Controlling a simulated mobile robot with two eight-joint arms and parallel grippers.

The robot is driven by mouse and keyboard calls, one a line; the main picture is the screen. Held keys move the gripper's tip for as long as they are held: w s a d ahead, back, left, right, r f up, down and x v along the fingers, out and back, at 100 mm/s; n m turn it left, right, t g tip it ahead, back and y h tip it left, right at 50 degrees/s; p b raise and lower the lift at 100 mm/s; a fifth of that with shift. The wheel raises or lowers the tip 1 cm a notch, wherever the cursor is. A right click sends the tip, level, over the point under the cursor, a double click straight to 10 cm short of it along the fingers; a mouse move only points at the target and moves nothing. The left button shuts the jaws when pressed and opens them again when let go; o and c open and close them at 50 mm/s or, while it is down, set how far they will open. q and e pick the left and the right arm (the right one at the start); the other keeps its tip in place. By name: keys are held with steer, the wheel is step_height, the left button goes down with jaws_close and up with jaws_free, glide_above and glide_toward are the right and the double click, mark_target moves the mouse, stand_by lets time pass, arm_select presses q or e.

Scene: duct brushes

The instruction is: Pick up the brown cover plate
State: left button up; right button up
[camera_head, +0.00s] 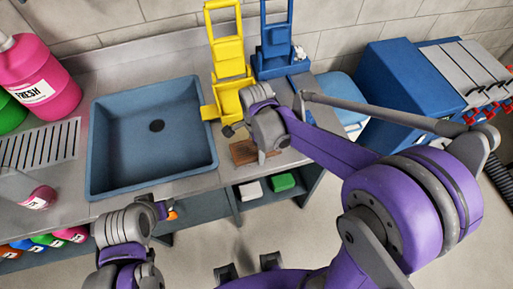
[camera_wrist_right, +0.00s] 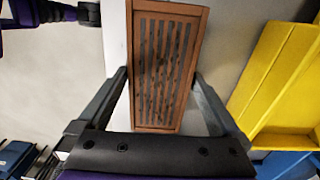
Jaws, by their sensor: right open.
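The brown cover plate (camera_head: 243,152) lies on the grey counter, right of the blue sink, partly hidden by my right gripper. In the right wrist view the slatted brown cover plate (camera_wrist_right: 167,65) runs lengthwise between the fingers. My right gripper (camera_wrist_right: 160,80) is open, one finger on each side of the plate, with small gaps; I cannot tell its exact height above it. It also shows in the head view (camera_head: 238,130). My left arm's wrist is at the lower left of the head view, near the counter's front edge; its fingers cannot be made out clearly.
A yellow stand (camera_head: 228,62) and a blue stand (camera_head: 276,45) are behind the plate. A shelf below holds a green block (camera_head: 283,182).

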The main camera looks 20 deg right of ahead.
steer(key=c, duration=1.3)
steer(key=shift+c, duration=0.2)
step_height(320, 180, up, 10)
steer(key=shift+p, duration=0.3)
steer(key=o, duration=1)
steer(key=c, duration=0.7)
